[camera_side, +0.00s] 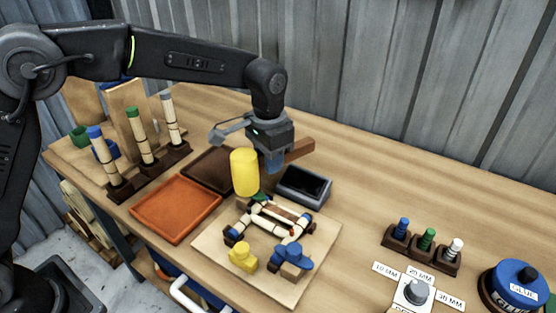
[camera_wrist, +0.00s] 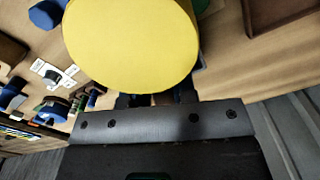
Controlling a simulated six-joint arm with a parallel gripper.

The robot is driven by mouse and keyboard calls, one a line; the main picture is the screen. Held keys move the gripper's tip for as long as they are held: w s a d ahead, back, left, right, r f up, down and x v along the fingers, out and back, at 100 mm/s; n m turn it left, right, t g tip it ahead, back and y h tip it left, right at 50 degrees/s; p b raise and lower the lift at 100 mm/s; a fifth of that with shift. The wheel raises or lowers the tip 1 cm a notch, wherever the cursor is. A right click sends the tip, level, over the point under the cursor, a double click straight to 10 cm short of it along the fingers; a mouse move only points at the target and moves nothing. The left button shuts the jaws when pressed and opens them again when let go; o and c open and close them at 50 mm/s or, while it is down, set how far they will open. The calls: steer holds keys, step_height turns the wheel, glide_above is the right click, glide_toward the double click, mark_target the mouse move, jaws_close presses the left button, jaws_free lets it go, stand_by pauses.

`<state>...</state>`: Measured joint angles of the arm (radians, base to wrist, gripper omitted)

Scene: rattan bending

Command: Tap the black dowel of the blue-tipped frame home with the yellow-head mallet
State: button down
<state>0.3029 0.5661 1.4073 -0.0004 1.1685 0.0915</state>
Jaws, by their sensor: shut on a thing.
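My gripper (camera_side: 273,160) is shut on the brown handle (camera_side: 300,150) of the mallet. The mallet's yellow head (camera_side: 244,172) is held above the back left part of the bent-rattan frame (camera_side: 281,213). The yellow head (camera_wrist: 130,40) fills the upper middle of the wrist view, and my gripper (camera_wrist: 157,100) shows just below it. The frame lies on a pale board (camera_side: 318,240) and has a blue tip (camera_side: 307,217) at its right corner. I cannot make out the black dowel; the head and the frame's small parts leave it unclear. Contact between head and frame cannot be told.
Yellow (camera_side: 243,257) and blue (camera_side: 291,258) clamp-like pieces sit at the board's front. An orange tray (camera_side: 176,208), a brown tray (camera_side: 212,168) and a dark grey box (camera_side: 304,186) surround it. Upright rattan poles (camera_side: 140,135) stand left; a peg rack (camera_side: 422,248) and glue pot (camera_side: 515,286) are right.

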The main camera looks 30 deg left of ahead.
steer(key=shift+f, duration=1.4)
steer(key=shift+f, duration=1.8)
steer(key=shift+r, duration=1.75)
steer(key=shift+f, duration=0.3)
